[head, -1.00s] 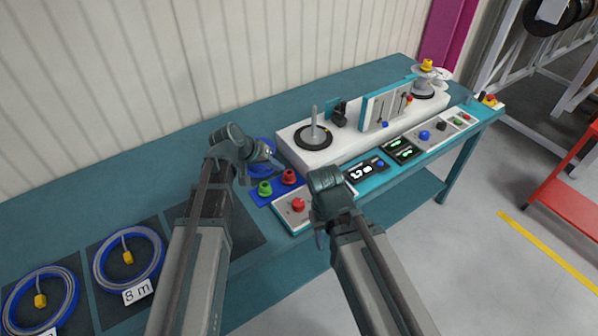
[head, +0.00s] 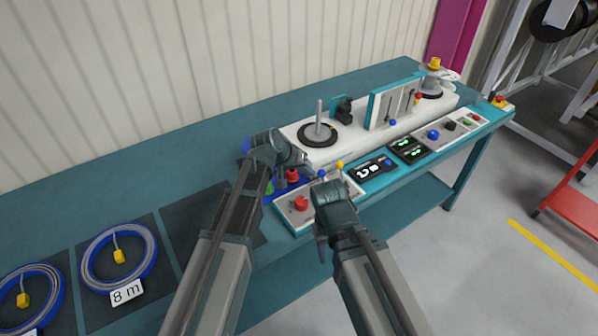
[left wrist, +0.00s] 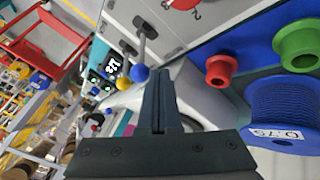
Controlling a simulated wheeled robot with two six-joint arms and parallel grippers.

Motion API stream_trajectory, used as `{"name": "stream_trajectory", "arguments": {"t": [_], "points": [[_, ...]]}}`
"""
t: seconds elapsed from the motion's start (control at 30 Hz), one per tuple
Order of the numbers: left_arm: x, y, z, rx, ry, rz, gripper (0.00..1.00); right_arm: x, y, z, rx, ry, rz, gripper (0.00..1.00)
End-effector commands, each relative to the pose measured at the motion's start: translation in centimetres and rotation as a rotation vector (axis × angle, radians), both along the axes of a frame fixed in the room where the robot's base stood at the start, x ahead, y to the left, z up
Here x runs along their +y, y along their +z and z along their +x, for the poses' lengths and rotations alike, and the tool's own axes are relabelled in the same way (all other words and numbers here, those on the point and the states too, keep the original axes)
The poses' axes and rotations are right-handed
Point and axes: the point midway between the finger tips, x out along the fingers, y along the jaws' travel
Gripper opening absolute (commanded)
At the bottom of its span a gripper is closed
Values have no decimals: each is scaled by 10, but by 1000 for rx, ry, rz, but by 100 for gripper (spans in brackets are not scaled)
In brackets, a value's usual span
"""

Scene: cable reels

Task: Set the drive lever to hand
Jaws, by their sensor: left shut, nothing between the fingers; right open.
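Two small levers stand on the control panel at the bench's front edge, one with a blue ball knob (head: 321,174) and one with a yellow ball knob (head: 340,165). Both show in the left wrist view, the blue knob (left wrist: 139,73) nearer the fingers than the yellow knob (left wrist: 116,82). I cannot read which is the drive lever. My left gripper (head: 303,158) is shut and empty, just left of the blue knob; its fingers (left wrist: 158,72) show closed together, apparently apart from the knob. My right gripper (head: 333,194) is open, low in front of the panel, hiding part of it.
A red rotary knob (head: 301,203) sits on the panel's left part. Red (left wrist: 220,68) and green (left wrist: 298,42) spools and a blue reel (left wrist: 286,102) stand close by. The white machine (head: 330,152) is behind. Two blue cable coils lie at left.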

Motion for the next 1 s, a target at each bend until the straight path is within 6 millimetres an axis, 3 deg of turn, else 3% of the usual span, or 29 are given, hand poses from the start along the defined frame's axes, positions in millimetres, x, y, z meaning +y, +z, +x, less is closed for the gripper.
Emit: {"name": "stream_trajectory", "arguments": {"t": [1.0], "points": [[-9,3,-8,-79,1,59,0,0,2,0,0,0,0,50]]}}
